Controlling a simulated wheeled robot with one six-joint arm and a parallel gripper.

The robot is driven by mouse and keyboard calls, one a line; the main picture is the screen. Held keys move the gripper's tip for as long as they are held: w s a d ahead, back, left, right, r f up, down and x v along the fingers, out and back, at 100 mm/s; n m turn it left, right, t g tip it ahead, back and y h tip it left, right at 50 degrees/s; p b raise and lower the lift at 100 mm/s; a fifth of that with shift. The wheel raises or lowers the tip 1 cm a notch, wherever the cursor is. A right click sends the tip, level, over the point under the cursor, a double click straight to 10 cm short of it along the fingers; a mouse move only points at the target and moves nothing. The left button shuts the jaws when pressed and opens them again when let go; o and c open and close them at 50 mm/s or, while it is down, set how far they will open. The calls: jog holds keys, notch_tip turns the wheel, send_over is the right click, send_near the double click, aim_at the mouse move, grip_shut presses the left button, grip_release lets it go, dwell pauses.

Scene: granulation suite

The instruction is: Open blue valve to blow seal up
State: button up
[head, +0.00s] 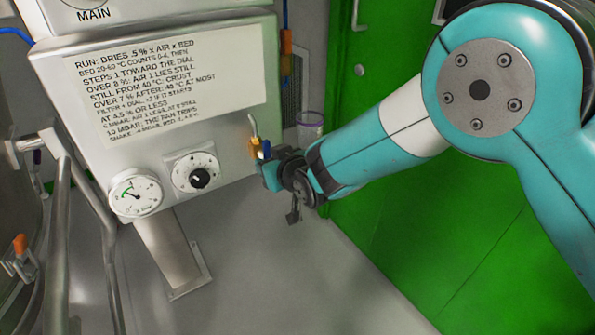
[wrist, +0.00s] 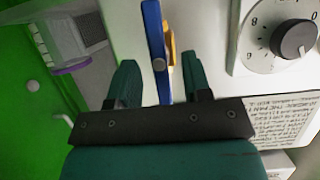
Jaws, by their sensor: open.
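The blue valve handle (wrist: 153,45) is a flat bar on a yellow valve body (wrist: 170,48) against the pale panel. In the wrist view my gripper (wrist: 160,80) is open, with one dark green finger on each side of the handle. I see a gap at the left finger; the right finger is close to the yellow body, and contact cannot be told. In the head view the blue handle (head: 266,148) and yellow body (head: 254,146) sit at the panel's right edge, with my gripper (head: 268,174) right beside them, partly hiding the valve.
The panel carries a printed instruction sheet (head: 150,85), a round gauge (head: 136,196) and a black dial (head: 198,178). An orange-handled fitting (head: 286,48) on a blue line is above right. A purple-rimmed container (head: 310,120) stands behind. Metal pipes are at left; grey floor is below.

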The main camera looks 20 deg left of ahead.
jog(key=v, duration=1.5)
jog(key=shift+p, duration=0.45)
jog(key=shift+w, duration=0.1)
jog(key=s+d+r+m+g+h, duration=0.1)
jog(key=d+r+g+h, duration=0.15)
jog(key=d, duration=0.35)
jog(key=s+d+r+m+g+h, duration=0.1)
jog(key=s+d+r+m, duration=0.1)
jog(key=d+r, duration=0.35)
jog(key=s+d+r+g+h, duration=0.25)
jog(key=s+d+g, duration=0.25)
jog(key=s+d, duration=0.8)
notch_tip(320, 180, up, 20)
jog(key=s+p, duration=0.1)
jog(key=p, duration=1.9)
jog(key=shift+s+d, duration=0.2)
jog(key=shift+d, duration=0.2)
jog(key=shift+r+g, duration=0.1)
jog(key=shift+g, duration=0.15)
